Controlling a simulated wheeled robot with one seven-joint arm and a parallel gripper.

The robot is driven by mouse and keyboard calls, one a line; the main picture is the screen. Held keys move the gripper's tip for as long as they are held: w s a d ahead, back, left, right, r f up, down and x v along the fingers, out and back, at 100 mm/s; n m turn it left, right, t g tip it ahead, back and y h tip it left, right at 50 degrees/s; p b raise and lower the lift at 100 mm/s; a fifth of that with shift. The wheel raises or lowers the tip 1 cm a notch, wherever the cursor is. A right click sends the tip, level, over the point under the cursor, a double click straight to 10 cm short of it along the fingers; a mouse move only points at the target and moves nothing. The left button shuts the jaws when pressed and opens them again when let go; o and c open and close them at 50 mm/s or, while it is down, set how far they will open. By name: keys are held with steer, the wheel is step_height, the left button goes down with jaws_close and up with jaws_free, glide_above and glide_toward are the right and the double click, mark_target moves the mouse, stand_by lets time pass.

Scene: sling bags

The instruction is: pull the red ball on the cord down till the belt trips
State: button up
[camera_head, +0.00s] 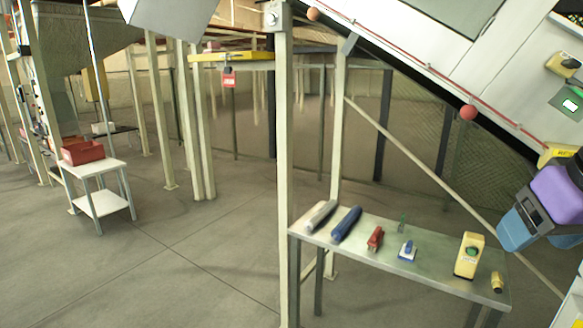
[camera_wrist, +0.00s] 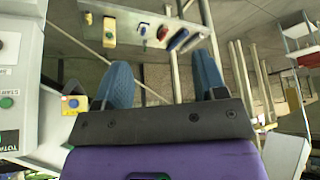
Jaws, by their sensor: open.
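A red ball (camera_head: 468,112) hangs on a thin red cord (camera_head: 410,66) that runs slantwise along the lower edge of a grey sloping machine. A second, more orange-brown ball (camera_head: 313,14) sits higher on the cord at the upper left. My gripper (camera_head: 510,236), purple with blue fingers, is at the right edge of the head view, below and to the right of the red ball and apart from it. In the wrist view its two blue fingers (camera_wrist: 163,82) stand wide apart with nothing between them. I cannot make out the red ball in the wrist view.
A metal bench (camera_head: 340,250) below holds rollers, a red tool, a blue-and-white item and a yellow box with a green button (camera_head: 469,255). A cream post (camera_head: 284,170) and slanting brace stand nearby. A white stand (camera_head: 100,190) with a red bin is at left.

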steer(key=shift+s+f, duration=0.1)
steer(key=shift+s, duration=0.25)
steer(key=c, duration=0.3)
steer(key=shift+w, duration=0.1)
steer(key=c, duration=0.8)
steer(key=w+d+r+m+t+y, duration=0.1)
steer(key=w+d+r+m, duration=0.1)
steer(key=w+r+m, duration=0.3)
steer(key=w+r, duration=0.1)
steer(key=w, duration=0.3)
steer(key=shift+r, duration=0.25)
steer(key=m+t+h, duration=0.1)
steer(key=m+t, duration=0.4)
steer(key=m, duration=0.8)
glide_toward(474, 109)
steer(key=x, duration=0.7)
steer(key=shift+w+f, duration=0.15)
steer(key=shift+w, duration=0.15)
